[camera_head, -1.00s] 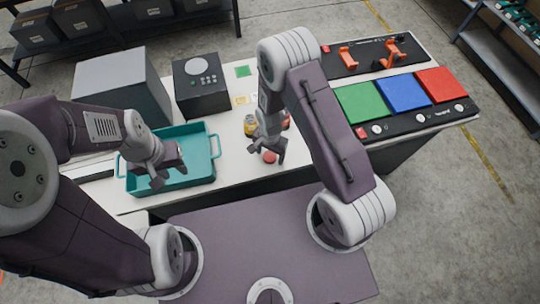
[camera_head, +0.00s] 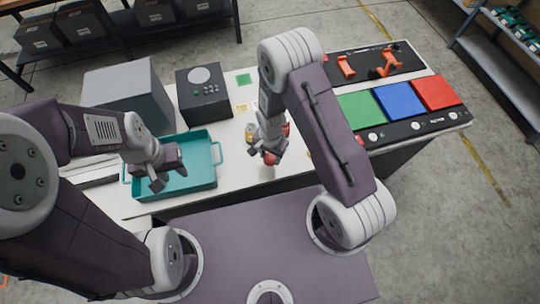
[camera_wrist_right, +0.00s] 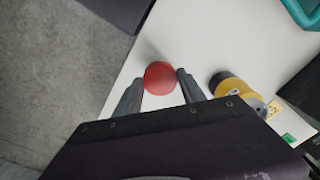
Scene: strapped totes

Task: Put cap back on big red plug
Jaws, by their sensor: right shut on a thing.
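A round red cap (camera_head: 270,159) is at the front part of the white table. My right gripper (camera_head: 267,152) points down and is shut on it. In the right wrist view the red cap (camera_wrist_right: 160,77) sits between the two fingers, low over or on the table; I cannot tell which. Another red thing (camera_head: 286,128), perhaps the big red plug, is partly hidden behind my right arm. My left gripper (camera_head: 170,178) is open and empty above the teal tray.
The teal tray (camera_head: 205,185) stands left on the table.

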